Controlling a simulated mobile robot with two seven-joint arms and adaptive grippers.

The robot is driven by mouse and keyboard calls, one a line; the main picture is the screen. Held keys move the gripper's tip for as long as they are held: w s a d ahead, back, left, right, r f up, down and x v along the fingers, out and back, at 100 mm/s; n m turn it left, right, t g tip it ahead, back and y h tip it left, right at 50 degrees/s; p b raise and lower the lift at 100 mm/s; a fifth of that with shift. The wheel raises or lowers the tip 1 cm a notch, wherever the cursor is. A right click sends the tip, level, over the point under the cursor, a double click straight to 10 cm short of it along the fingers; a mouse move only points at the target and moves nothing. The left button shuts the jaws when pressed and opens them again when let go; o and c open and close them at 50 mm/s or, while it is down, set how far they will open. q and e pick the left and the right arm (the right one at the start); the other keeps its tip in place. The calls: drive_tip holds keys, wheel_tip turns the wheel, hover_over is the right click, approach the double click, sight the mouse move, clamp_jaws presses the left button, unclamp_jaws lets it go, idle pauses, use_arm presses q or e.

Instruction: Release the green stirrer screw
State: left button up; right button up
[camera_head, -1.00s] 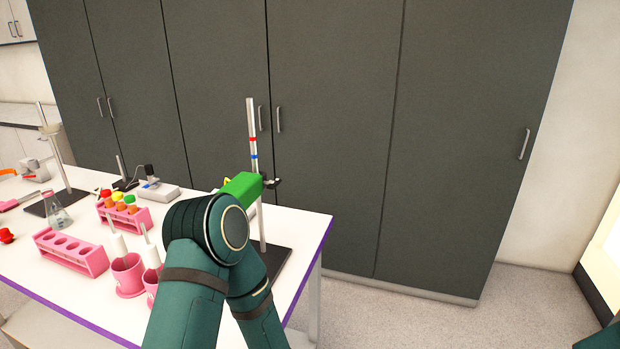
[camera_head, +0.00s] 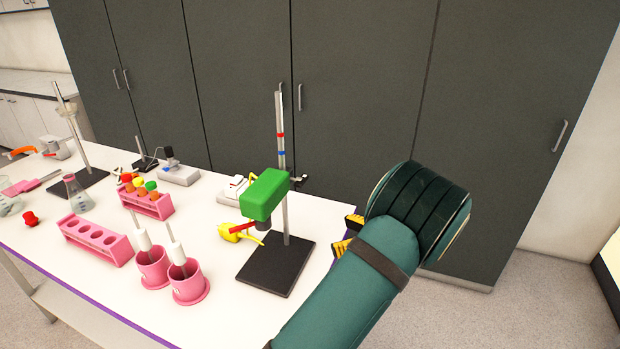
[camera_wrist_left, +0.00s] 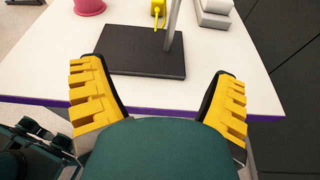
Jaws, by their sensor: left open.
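The green stirrer (camera_head: 264,194) is mounted on a metal rod (camera_head: 281,130) that rises from a black base plate (camera_head: 276,266). A small dark screw clamp (camera_head: 298,181) sticks out on the right of the rod at the stirrer's height. My left gripper (camera_head: 348,236) is to the right of the stand, apart from it and partly hidden by my arm. In the left wrist view its yellow fingers (camera_wrist_left: 157,92) are spread wide with nothing between them, and the base plate (camera_wrist_left: 144,58) lies beyond them. The stirrer and screw are out of that view. My right gripper is not in view.
A yellow-and-red tool (camera_head: 240,230) lies by the base plate. Two pink cups (camera_head: 188,287) stand to the left, with a pink tube rack (camera_head: 96,241) and another holding capped tubes (camera_head: 148,205) farther left. The table's right edge is near my gripper; dark cabinets (camera_head: 360,90) stand behind.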

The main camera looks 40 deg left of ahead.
sight(302, 180)
use_arm(q)
wheel_tip(302, 180, up, 12)
drive_tip(key=w+d+g+y, duration=0.1)
drive_tip(key=w+y, duration=0.2)
drive_tip(key=x, duration=1.3)
drive_tip(key=shift+s+a, duration=0.15)
drive_tip(key=shift+s, duration=0.1)
drive_tip(key=c, duration=1.2)
